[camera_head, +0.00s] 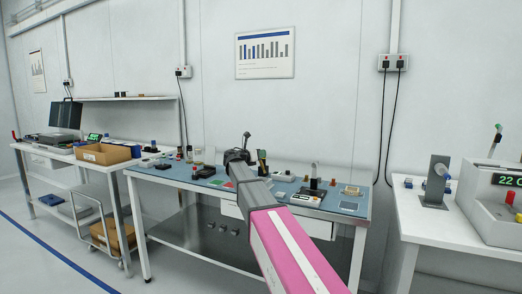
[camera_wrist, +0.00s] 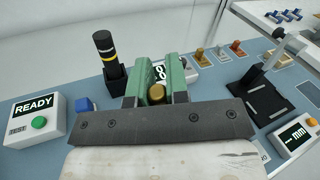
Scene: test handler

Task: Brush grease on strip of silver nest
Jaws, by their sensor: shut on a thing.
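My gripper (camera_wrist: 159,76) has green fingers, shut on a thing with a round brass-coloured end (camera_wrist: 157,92). The rest of that thing is hidden by the fingers, and I cannot tell whether it is a brush. In the head view my gripper (camera_head: 239,156) is over the blue-topped bench, small and partly hidden by my arm. Several small copper-coloured and grey blocks (camera_wrist: 220,51) stand in a row beyond the fingers, to the right. I cannot make out the silver nest or its strip for certain.
A black holder (camera_wrist: 115,77) with a banded black cylinder stands left of the fingers. A READY box (camera_wrist: 35,120) is at far left. A black stand (camera_wrist: 258,95) and a mm display (camera_wrist: 297,137) are at right. The blue bench (camera_head: 158,174) has free patches.

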